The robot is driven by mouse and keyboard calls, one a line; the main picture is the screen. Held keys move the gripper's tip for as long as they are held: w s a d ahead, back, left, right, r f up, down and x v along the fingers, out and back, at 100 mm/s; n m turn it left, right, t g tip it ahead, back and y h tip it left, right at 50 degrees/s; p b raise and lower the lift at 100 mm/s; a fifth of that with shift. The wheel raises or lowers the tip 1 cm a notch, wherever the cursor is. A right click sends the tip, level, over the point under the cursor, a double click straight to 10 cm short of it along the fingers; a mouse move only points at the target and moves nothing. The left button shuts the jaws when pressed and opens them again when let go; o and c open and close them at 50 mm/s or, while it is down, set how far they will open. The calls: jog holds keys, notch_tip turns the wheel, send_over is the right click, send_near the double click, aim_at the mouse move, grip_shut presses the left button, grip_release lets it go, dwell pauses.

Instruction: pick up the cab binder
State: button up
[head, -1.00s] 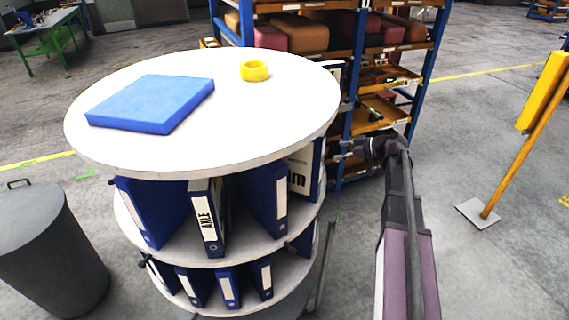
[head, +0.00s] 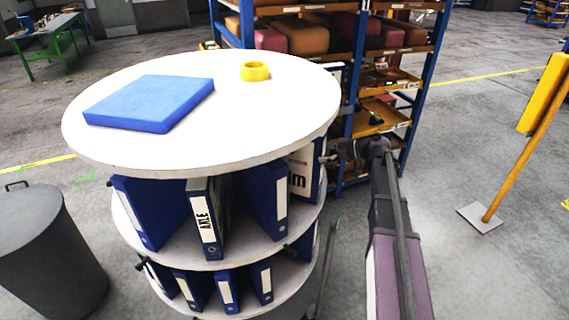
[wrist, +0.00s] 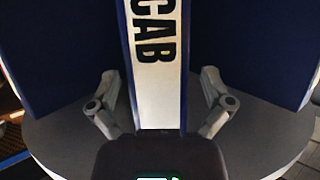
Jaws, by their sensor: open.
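The cab binder (wrist: 156,75) stands upright in the wrist view, its white spine label reading CAB, with blue cover edges. My gripper (wrist: 158,105) is open, with one finger on each side of the spine's lower part. I cannot tell whether the fingers touch it. In the head view my gripper (head: 326,159) is at the right side of the round binder carousel (head: 290,148), at the upper binder tier. The CAB label does not show in the head view.
Blue binders flank the cab binder left (wrist: 60,60) and right (wrist: 262,50). An AXLE binder (head: 207,218) faces front. A blue slab (head: 150,103) and yellow ring (head: 254,71) lie on top. A shelf rack (head: 345,100) stands behind; a grey bin (head: 45,250) stands left.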

aim_at(315, 154)
jog(key=shift+b+x, duration=0.6)
jog(key=shift+x, duration=1.25)
jog(key=shift+d+f, duration=0.1)
jog(key=c, duration=1.2)
